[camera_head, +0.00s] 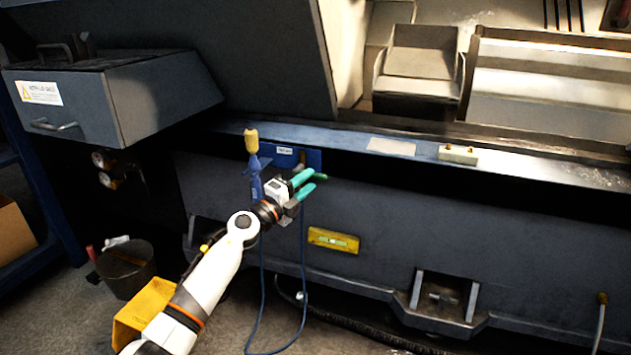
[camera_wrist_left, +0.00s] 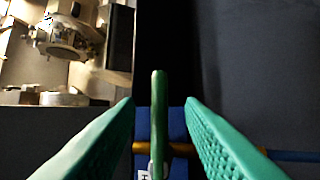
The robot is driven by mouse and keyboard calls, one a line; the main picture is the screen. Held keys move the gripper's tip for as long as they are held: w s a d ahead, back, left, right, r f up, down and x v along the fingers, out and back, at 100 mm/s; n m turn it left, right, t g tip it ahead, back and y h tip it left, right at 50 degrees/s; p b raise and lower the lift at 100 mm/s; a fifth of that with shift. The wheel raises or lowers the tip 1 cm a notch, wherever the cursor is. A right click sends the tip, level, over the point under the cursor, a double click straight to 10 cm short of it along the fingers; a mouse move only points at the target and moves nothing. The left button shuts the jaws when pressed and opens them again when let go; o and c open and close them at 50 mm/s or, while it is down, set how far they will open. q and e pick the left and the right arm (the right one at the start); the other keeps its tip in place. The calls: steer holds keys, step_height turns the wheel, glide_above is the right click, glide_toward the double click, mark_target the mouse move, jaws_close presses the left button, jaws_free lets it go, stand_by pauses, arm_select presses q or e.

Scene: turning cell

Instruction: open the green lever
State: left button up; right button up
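The green lever (camera_wrist_left: 158,125) stands upright in the middle of the left wrist view, between the two teal fingers of my left gripper (camera_wrist_left: 160,105). Gaps show on both sides of it, so the fingers appear not to touch it. Behind it are a brass-coloured pipe (camera_wrist_left: 182,148) and a blue plate (camera_wrist_left: 177,125). In the head view my left gripper (camera_head: 310,181) is open in front of the machine, and the lever's tip (camera_head: 320,176) shows just beyond the fingertips. The rest of the lever is largely hidden by the gripper. My right gripper is not in view.
A blue tool with a tan top (camera_head: 252,145) hangs just left of my left gripper, with a blue hose (camera_head: 262,290) looping below. A yellow level (camera_head: 333,240) is on the machine front. A bucket (camera_head: 127,272) and a yellow box (camera_head: 145,308) stand on the floor at left.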

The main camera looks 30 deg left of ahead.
mark_target(313, 177)
arm_select(q)
steer(key=shift+b+x, duration=0.45)
steer(key=shift+x, duration=1.45)
jaws_close()
